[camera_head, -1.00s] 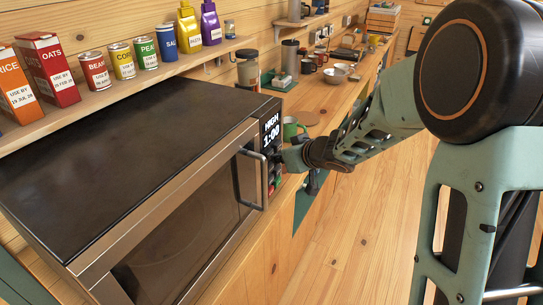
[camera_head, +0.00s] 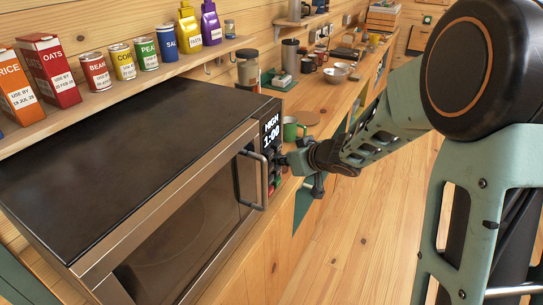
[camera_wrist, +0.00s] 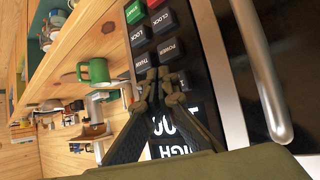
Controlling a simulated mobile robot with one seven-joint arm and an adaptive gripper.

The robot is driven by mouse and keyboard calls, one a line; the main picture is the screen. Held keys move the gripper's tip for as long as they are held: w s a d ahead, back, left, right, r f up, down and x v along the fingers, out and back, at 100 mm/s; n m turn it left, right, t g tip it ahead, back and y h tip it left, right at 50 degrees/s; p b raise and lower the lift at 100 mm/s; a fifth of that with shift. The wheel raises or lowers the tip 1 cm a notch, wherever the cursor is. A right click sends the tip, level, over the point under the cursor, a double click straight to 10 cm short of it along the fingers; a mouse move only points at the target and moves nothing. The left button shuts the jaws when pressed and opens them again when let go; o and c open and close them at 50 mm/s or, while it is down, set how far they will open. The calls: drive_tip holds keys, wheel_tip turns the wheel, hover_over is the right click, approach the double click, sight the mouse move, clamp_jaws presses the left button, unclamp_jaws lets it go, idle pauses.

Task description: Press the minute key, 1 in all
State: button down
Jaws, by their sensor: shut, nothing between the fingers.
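The microwave (camera_head: 110,140) stands on the counter at left, its door shut. Its display (camera_head: 271,131) reads HIGH and 1:00. The key panel is below the display, partly behind my gripper (camera_head: 284,160). In the wrist view my gripper (camera_wrist: 161,76) is shut and empty, its tips in front of the panel (camera_wrist: 200,95) near the TIMER key (camera_wrist: 143,63) and POWER key (camera_wrist: 168,50). Contact cannot be told. CLOCK (camera_wrist: 164,20), LOCK (camera_wrist: 138,35) and a green START key (camera_wrist: 134,11) show beyond. I cannot make out a minute key; the fingers cover part of the panel.
The door handle (camera_head: 254,180) stands out beside the panel. A green mug (camera_head: 291,129) is on the counter close behind my gripper. Cans and boxes line the shelf (camera_head: 110,98) above. The floor (camera_head: 350,235) at right is open.

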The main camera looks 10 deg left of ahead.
drive_tip(key=shift+s+d+p, duration=0.3)
drive_tip(key=shift+d, duration=0.5)
drive_tip(key=shift+s+d+p, duration=0.3)
drive_tip(key=shift+d+p, duration=0.05)
drive_tip(key=shift+d, duration=0.45)
drive_tip(key=shift+s+d+p, duration=0.3)
drive_tip(key=shift+d, duration=0.5)
